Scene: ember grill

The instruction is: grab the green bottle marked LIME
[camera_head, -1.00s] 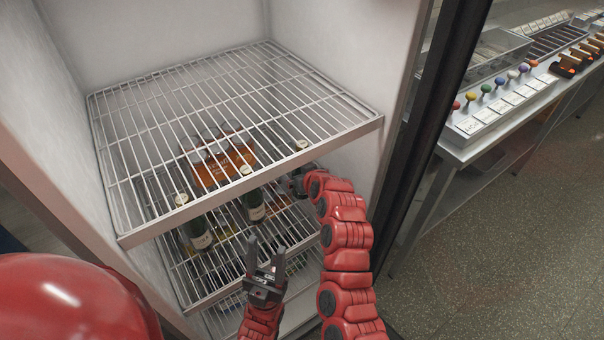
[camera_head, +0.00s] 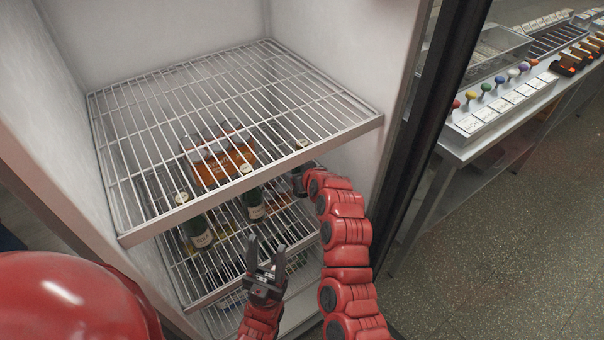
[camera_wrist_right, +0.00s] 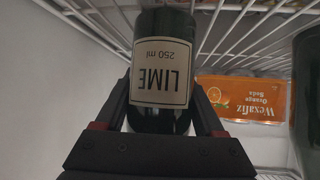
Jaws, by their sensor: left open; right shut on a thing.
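The green bottle marked LIME (camera_wrist_right: 163,72) fills the middle of the right wrist view, its label upside down there. My right gripper (camera_wrist_right: 160,110) is shut on this bottle, one finger on each side. In the head view my right arm reaches under the top wire shelf, and its gripper is mostly hidden; a bottle cap (camera_head: 302,143) shows just above it. My left gripper (camera_head: 265,256) is open and empty in front of the lower shelf.
Two other dark green bottles stand on the lower shelf, one at left (camera_head: 197,230) and one in the middle (camera_head: 254,204). An orange soda pack (camera_head: 222,164) sits behind them. The top wire shelf (camera_head: 150,232) is empty and close above. The fridge wall is at right.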

